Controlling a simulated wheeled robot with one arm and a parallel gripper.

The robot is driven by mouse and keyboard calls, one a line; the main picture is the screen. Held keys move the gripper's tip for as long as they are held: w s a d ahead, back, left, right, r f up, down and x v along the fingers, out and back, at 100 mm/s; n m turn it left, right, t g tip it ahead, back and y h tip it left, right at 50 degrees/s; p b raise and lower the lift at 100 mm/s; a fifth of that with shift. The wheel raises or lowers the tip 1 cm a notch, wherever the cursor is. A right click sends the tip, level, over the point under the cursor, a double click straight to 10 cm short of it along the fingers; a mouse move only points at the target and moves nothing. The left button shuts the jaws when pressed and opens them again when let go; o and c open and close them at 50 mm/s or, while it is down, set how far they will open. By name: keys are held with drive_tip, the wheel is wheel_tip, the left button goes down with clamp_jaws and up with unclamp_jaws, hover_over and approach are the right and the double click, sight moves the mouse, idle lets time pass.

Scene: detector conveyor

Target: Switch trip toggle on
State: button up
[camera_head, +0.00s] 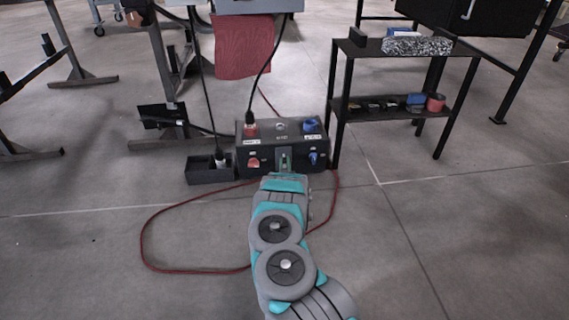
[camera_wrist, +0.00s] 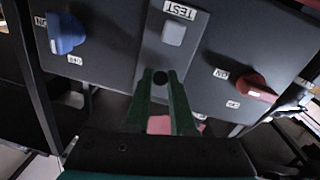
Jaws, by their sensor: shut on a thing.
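The dark control box (camera_head: 245,142) sits on the floor ahead, and its front fills the wrist view (camera_wrist: 105,40). On its grey middle strip a square button (camera_wrist: 173,33) carries an upside-down TEST label. My gripper (camera_wrist: 160,80) is at this strip, on the opposite side of the button from the label. Its green fingers are shut on a small dark round-tipped piece (camera_wrist: 160,78), which looks like the trip toggle; its on or off position is not clear. In the head view my gripper (camera_head: 285,164) hides this part of the box.
A blue knob (camera_wrist: 66,34) and a red knob (camera_wrist: 253,91) flank the strip. A red cable (camera_head: 150,219) loops on the floor. A black shelf table (camera_head: 340,85) stands close to the right; a small dark tray (camera_head: 205,174) is at left.

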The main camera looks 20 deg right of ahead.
sight(284, 156)
clamp_jaws()
drive_tip(key=shift+r+p, duration=0.15)
drive_tip(key=shift+p, duration=0.2)
drive_tip(key=shift+r+g+p, duration=0.35)
drive_tip(key=shift+g+p, duration=0.15)
drive_tip(key=shift+p, duration=0.3)
drive_tip(key=g+p, duration=0.1)
drive_tip(key=p, duration=0.1)
drive_tip(key=r+g+y+p, duration=0.1)
drive_tip(key=p, duration=0.1)
drive_tip(key=shift+r+g+p, duration=0.25)
drive_tip(key=shift+g+p, duration=0.05)
drive_tip(key=shift+g, duration=0.1)
drive_tip(key=shift+r+g+y+p, duration=0.15)
drive_tip(key=shift+g+y+p, duration=0.35)
drive_tip(key=shift+g+p, duration=0.3)
drive_tip(key=shift+w+d+r+n+g+y+p, duration=0.1)
drive_tip(key=shift+r+g+y+p, duration=0.1)
drive_tip(key=shift+g+p, duration=0.35)
drive_tip(key=shift+w+a+r+n+g+y+p, duration=0.1)
drive_tip(key=shift+g+y+p, duration=0.1)
drive_tip(key=shift+g+p, duration=0.35)
drive_tip(key=shift+w+d+r+n+g+y+p, duration=0.1)
drive_tip(key=shift+g+y+p, duration=0.15)
drive_tip(key=shift+g, duration=0.45)
drive_tip(key=o, duration=0.8)
unclamp_jaws()
drive_tip(key=shift+c, duration=0.2)
